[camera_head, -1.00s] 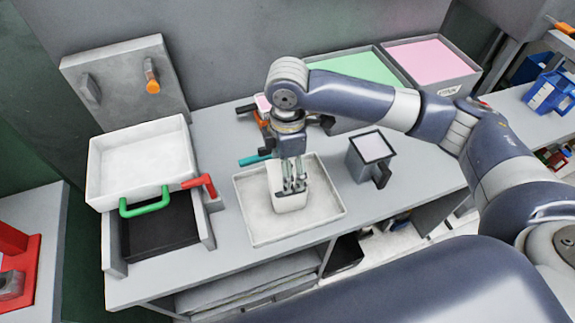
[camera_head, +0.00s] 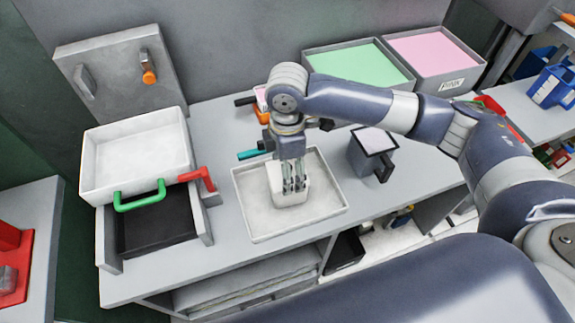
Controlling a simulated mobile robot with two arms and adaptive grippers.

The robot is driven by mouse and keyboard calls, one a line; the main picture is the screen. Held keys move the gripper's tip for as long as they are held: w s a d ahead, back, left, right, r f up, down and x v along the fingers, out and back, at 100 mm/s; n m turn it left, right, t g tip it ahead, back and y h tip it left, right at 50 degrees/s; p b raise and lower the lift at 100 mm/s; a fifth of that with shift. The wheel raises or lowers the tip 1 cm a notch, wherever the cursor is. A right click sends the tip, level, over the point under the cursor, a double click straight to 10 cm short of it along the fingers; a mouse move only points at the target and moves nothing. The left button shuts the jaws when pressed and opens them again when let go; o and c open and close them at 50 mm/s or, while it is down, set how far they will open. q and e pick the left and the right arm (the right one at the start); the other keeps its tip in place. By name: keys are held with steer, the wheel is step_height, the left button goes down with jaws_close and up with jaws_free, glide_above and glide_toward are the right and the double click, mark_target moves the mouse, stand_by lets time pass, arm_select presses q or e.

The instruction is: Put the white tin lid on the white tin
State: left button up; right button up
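The white tin (camera_head: 290,199) stands in the shallow white tray (camera_head: 247,225) on the grey bench. My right gripper (camera_head: 294,188) points straight down at the tin, with its fingertips at the tin's upper part. The two fingers look close together, but whether they grip something is too small to tell. I cannot make out the white lid as separate from the tin. My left gripper is not in view.
A dark-sided container with a handle (camera_head: 385,168) stands right of the tray. Green (camera_head: 355,66) and pink (camera_head: 432,55) bins stand behind. My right arm spans the space above the bench's right side.

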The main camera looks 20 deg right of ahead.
steer(key=o, duration=1)
